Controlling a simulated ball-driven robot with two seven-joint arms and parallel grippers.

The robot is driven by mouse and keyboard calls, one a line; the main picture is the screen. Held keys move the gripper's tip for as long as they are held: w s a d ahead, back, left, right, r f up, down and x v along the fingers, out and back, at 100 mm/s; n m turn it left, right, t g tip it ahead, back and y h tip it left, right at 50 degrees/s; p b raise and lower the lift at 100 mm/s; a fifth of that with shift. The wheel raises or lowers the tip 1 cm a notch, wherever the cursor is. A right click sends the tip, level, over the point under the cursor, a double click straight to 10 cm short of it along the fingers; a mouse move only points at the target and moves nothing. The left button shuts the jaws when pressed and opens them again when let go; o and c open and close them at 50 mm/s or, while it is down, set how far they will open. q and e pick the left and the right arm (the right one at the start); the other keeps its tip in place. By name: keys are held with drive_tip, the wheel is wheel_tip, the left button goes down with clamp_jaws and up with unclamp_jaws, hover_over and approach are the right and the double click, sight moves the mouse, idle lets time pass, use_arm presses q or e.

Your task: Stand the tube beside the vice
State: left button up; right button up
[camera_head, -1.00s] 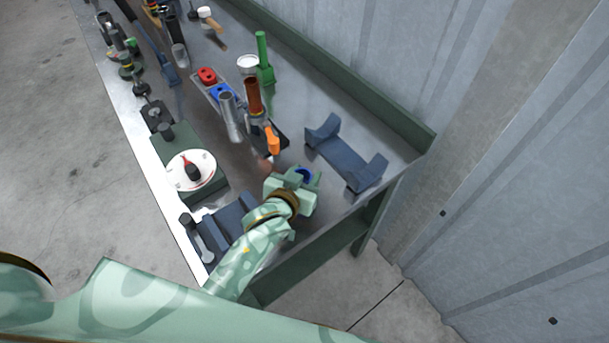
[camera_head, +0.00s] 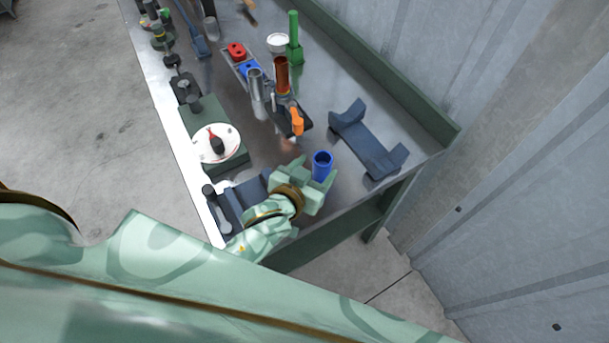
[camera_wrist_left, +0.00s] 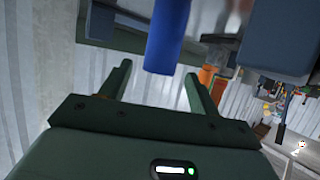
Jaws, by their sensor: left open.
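A blue tube (camera_head: 321,167) stands upright on the bench near its front right edge, its open end facing up. It also shows in the wrist view (camera_wrist_left: 168,38), with one end near the gap between the fingertips. My left gripper (camera_wrist_left: 158,72) is open and apart from the tube or barely beside it; I cannot tell if they touch. In the head view the left gripper (camera_head: 312,178) is just left of and below the tube. A dark blue vice (camera_head: 238,198) lies left of the gripper, partly hidden by my arm. My right gripper is not in view.
A dark blue cradle (camera_head: 366,143) stands right of the tube. A silver tube (camera_head: 257,92), a copper tube (camera_head: 281,74) and an orange-handled tool (camera_head: 297,121) stand behind. A round dial plate (camera_head: 216,143) is at left. Some bare bench lies behind the blue tube.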

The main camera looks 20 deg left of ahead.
use_arm(q)
drive_tip(key=v, duration=0.5)
drive_tip(key=shift+s+r+p, duration=0.15)
drive_tip(key=shift+s+p, duration=0.15)
drive_tip(key=shift+s, duration=0.05)
idle(0.7)
